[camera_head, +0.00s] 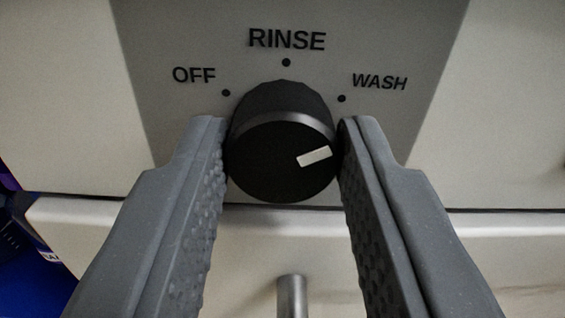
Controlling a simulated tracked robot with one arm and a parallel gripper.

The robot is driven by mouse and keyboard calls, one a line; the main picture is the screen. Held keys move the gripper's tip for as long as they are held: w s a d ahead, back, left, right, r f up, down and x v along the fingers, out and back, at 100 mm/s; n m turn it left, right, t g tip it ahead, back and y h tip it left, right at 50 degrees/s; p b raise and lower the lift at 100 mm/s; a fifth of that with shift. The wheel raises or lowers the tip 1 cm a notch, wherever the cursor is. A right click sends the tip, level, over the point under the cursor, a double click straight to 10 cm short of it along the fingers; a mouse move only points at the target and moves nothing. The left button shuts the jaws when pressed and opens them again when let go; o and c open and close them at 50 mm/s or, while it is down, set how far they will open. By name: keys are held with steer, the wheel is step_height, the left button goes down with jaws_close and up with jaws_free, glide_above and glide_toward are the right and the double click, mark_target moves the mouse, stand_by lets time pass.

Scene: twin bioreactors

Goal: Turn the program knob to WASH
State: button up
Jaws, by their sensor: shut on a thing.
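The program knob (270,170) is a round black dial on a grey label panel (180,120). Its white pointer mark (314,156) sits on the right side of the face and points right and slightly upward, roughly in the direction of the WASH dot (341,98). The labels OFF (194,75), RINSE (287,39) and WASH (379,82) run from left to right above the knob, each with a black dot. My gripper (283,150) is shut on the knob, with one grey textured finger on its left side and one on its right. The knob's lower sides are partly hidden.
Below the panel is a dark seam and a pale front (480,240) with a metal peg or handle (292,297) sticking out between my fingers. A blue object (40,275) is at the lower left. The pale surface beside the panel is clear.

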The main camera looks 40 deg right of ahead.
steer(key=shift+a+f, duration=0.1)
steer(key=shift+f, duration=0.2)
steer(key=o, duration=1)
steer(key=shift+c, duration=0.2)
steer(key=shift+r, duration=0.1)
steer(key=p+v, duration=0.4)
steer(key=v, duration=0.9)
steer(key=shift+s+a, duration=0.25)
